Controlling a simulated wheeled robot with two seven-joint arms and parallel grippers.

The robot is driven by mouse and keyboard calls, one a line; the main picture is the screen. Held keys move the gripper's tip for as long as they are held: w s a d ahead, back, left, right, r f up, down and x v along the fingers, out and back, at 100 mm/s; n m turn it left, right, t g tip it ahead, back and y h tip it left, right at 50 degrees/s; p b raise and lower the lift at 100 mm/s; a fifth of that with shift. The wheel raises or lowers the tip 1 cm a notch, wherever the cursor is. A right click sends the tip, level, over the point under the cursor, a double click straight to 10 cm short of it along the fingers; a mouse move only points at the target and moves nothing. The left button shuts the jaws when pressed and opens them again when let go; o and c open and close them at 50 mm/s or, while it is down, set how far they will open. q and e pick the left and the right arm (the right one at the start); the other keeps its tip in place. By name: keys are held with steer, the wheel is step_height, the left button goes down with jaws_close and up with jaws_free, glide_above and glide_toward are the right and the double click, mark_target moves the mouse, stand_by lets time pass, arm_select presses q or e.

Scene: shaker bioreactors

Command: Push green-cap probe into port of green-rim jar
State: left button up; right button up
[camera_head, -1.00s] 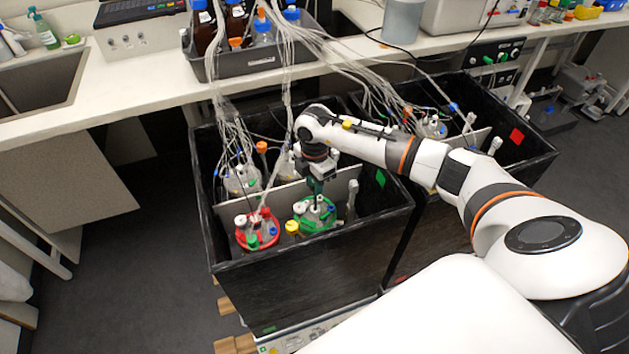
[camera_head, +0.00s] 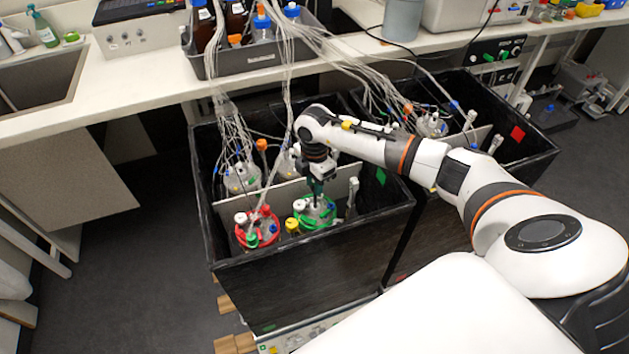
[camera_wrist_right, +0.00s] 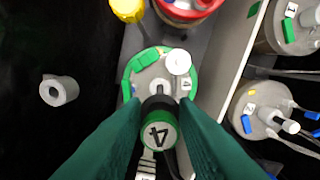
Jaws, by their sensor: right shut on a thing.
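The green-rim jar (camera_head: 331,221) stands in the near part of the left black box. In the right wrist view its green rim (camera_wrist_right: 128,76), white lid cap and green block show from above. My right gripper (camera_head: 318,190) is right over this jar, pointing down. The probe's dark body points at the middle of the jar's lid. Its tip and how deep it sits are hidden. My left gripper is not in view.
The red-rim jar (camera_head: 270,238) stands left of the green-rim jar, with a yellow-capped item (camera_head: 292,225) between them. A pale divider (camera_head: 285,193) runs behind them. Tubing hangs over the rear jars. A second black box (camera_head: 525,155) is at the right.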

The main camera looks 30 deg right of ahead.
mark_target(315, 201)
steer(key=shift+f+b, duration=2.5)
steer(key=shift+f, duration=1.6)
stand_by(3.6)
steer(key=o, duration=1.1)
